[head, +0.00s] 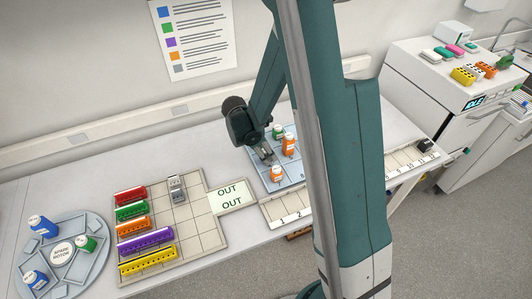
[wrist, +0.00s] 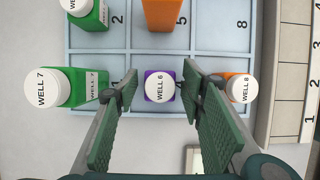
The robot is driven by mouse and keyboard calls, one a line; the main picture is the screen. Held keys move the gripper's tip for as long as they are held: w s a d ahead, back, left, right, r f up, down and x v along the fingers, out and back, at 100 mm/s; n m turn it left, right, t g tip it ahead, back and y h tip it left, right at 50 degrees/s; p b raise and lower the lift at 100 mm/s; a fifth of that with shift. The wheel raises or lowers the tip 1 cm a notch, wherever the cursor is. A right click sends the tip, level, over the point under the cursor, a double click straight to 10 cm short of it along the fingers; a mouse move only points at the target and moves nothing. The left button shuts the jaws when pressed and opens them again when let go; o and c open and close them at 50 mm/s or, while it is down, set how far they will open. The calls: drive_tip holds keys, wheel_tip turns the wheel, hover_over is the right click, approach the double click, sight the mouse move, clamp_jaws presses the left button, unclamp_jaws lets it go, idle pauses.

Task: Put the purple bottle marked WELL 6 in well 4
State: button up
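The purple bottle (wrist: 149,99), with a white cap reading WELL 6, is seen from above in the wrist view. It stands over the middle near cell of the blue well tray (wrist: 210,38), beside a partly hidden 4. My gripper (wrist: 160,90) has one finger on each side of the bottle, with visible gaps to both. The gripper is open. In the head view my gripper (head: 267,158) is low over the tray (head: 294,173), and I cannot make out the purple bottle there. Whether its base rests fully on the cell is hidden.
A green bottle marked WELL 7 (wrist: 50,87) stands close left and an orange one marked WELL 8 (wrist: 239,88) close right. Another green bottle (wrist: 90,15) and an orange one (wrist: 165,14) are behind. A turntable (head: 100,262) and colored racks (head: 147,242) are farther left.

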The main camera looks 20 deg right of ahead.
drive_tip(key=shift+r, duration=0.25)
drive_tip(key=v, duration=1.1)
drive_tip(key=shift+a+r, duration=0.25)
drive_tip(key=shift+r, duration=0.05)
drive_tip(key=shift+r, duration=0.1)
idle(0.4)
drive_tip(key=s+a+r+m+t+y, duration=0.1)
drive_tip(key=s+r+m+t+y, duration=0.15)
drive_tip(key=s+r+m, duration=0.85)
drive_tip(key=s+a+r+m+t+y, duration=0.2)
drive_tip(key=s+r+m, duration=0.5)
drive_tip(key=s, duration=0.6)
drive_tip(key=a+r+t, duration=0.1)
drive_tip(key=t, duration=0.1)
drive_tip(key=shift+t, duration=0.35)
